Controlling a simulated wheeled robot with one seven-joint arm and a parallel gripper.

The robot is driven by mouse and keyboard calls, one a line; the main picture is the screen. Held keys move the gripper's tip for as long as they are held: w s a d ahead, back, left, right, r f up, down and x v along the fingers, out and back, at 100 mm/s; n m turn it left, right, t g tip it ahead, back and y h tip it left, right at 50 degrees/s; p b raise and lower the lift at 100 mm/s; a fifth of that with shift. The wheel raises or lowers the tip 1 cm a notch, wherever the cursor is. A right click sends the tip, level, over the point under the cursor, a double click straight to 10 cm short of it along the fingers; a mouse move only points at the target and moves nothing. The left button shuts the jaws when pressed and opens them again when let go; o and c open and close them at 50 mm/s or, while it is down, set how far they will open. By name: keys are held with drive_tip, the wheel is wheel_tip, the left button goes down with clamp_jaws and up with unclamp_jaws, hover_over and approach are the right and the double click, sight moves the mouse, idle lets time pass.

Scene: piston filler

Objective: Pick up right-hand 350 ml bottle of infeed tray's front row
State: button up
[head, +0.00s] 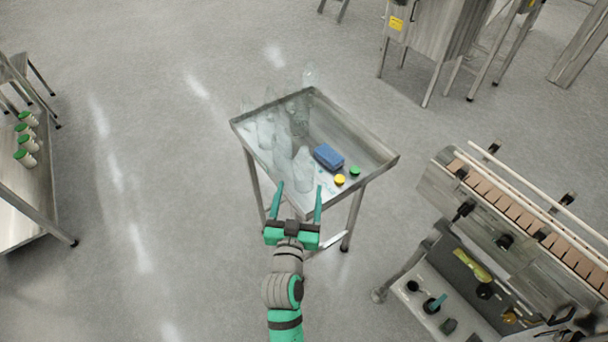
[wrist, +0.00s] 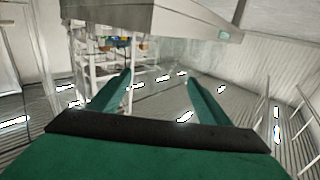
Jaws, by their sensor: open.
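The infeed tray (head: 355,134) is a shallow metal tray on legs, in the middle of the head view. Several clear bottles stand in its left part; their outlines are faint and overlap. The bottle nearest my gripper, at the right of the front ones, is a clear bottle (head: 304,172). My gripper (head: 299,189) is open and empty, with its green fingers pointing toward the tray's near corner, just short of that bottle in the picture. In the wrist view my open fingers (wrist: 158,77) show below the tray's metal edge (wrist: 150,17); I cannot make out the bottle there.
A blue sponge (head: 328,157), a yellow cap (head: 339,180) and a green cap (head: 355,171) lie in the tray, right of the bottles. A conveyor machine (head: 520,220) stands at the right. A side table (head: 38,190) with green-capped bottles is at the left. Floor between is clear.

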sight(304, 165)
drive_tip(key=w, duration=0.6)
drive_tip(key=w+d, duration=0.1)
drive_tip(key=w, duration=0.2)
drive_tip(key=shift+w+d+r, duration=0.1)
drive_tip(key=shift+w+r, duration=0.1)
drive_tip(key=shift+w, duration=0.2)
drive_tip(key=c, duration=1.1)
